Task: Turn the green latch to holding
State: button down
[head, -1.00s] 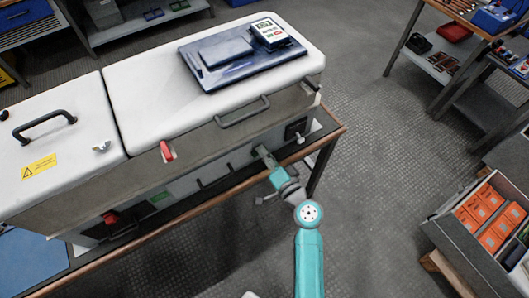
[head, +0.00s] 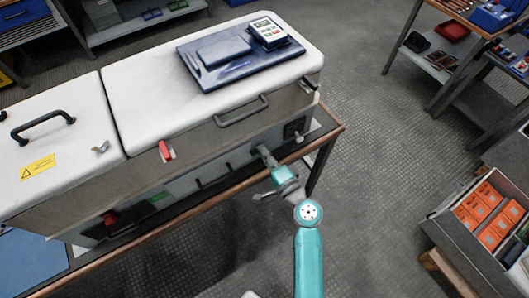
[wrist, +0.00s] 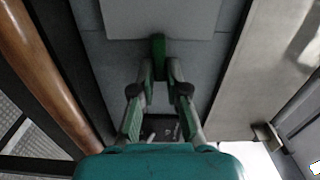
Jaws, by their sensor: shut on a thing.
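The green latch (wrist: 158,45) shows in the wrist view as a small green bar at the far end of my fingers. My gripper (wrist: 160,72) is shut on it, with one finger on each side. In the head view my gripper (head: 265,155) reaches the lower front of the white-topped cabinet (head: 120,88), near its right end. There the latch is hidden by my gripper or too small to make out.
A red latch (head: 165,151) and a dark handle (head: 242,111) are on the cabinet front above. The wooden bench edge (wrist: 45,75) runs close along the left in the wrist view. Orange boxes (head: 482,215) fill a container at right. The floor between is clear.

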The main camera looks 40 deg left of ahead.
jog(key=shift+f, duration=0.1)
jog(key=c, duration=1.2)
grip_release()
jog(key=shift+d, duration=0.1)
jog(key=v, duration=1.2)
jog(key=shift+s, duration=0.1)
